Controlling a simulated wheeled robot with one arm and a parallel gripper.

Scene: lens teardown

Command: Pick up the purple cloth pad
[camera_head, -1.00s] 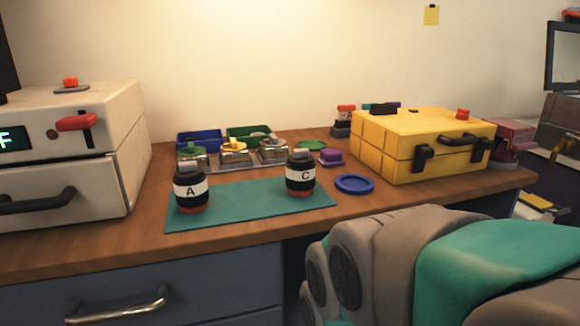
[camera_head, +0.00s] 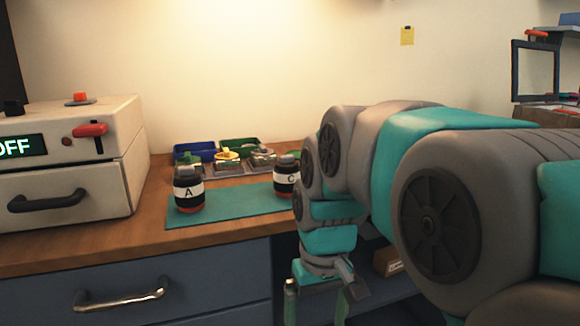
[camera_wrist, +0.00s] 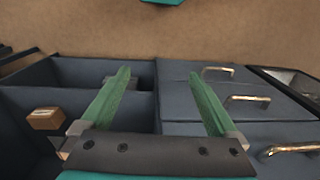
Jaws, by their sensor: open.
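The purple cloth pad does not show in either view now; my arm covers the desk area right of the mat in the head view. My gripper (camera_head: 316,303) hangs low in front of the desk, below the desktop, with its fingers apart and nothing between them. In the wrist view my gripper (camera_wrist: 160,75) shows two green fingers spread wide, over the drawer fronts and an open compartment.
Jars A (camera_head: 188,188) and C (camera_head: 285,178) stand on the teal mat (camera_head: 232,207). Trays and small metal holders are behind. A white box machine (camera_head: 70,160) stands left. Drawer handles (camera_head: 122,296) stick out. A small brown box (camera_wrist: 47,118) sits in the open compartment.

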